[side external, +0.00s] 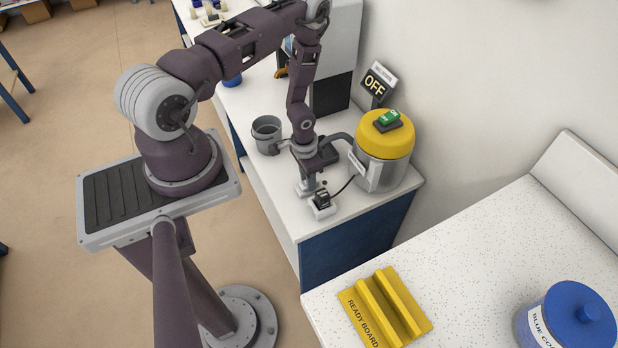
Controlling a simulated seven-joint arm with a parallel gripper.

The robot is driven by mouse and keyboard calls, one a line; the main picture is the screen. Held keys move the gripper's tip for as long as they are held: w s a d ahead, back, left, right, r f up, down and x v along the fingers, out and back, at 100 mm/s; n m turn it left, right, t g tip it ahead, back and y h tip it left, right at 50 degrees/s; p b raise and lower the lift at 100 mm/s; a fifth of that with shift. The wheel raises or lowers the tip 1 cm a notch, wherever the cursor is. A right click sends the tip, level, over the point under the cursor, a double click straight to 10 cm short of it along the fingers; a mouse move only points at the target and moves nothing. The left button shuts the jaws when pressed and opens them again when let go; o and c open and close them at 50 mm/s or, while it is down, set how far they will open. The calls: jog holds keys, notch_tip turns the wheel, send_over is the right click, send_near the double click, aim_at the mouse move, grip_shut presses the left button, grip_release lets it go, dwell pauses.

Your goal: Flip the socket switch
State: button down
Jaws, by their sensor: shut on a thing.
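The socket (322,210) is a small white box near the front edge of the white counter, with a black plug (322,197) on it. A black cord runs from the plug to the yellow-lidded kiln (385,155). My gripper (308,190) points down right behind and to the left of the plug, at the socket. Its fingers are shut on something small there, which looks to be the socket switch. The fingers cover the switch, so its position is hidden.
A grey mug (267,135) stands left of my gripper. A green rocker (389,117) sits on the kiln lid. A yellow ready board (385,308) and a blue-lidded jar (567,322) are on the speckled counter in front, across a gap.

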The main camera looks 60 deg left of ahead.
aim_at(305, 183)
jog(key=shift+t, duration=0.3)
jog(key=c, duration=1.1)
grip_release()
jog(key=r, duration=0.4)
jog(key=s+r, duration=0.1)
jog(key=r, duration=0.2)
jog(key=shift+w+r, duration=0.1)
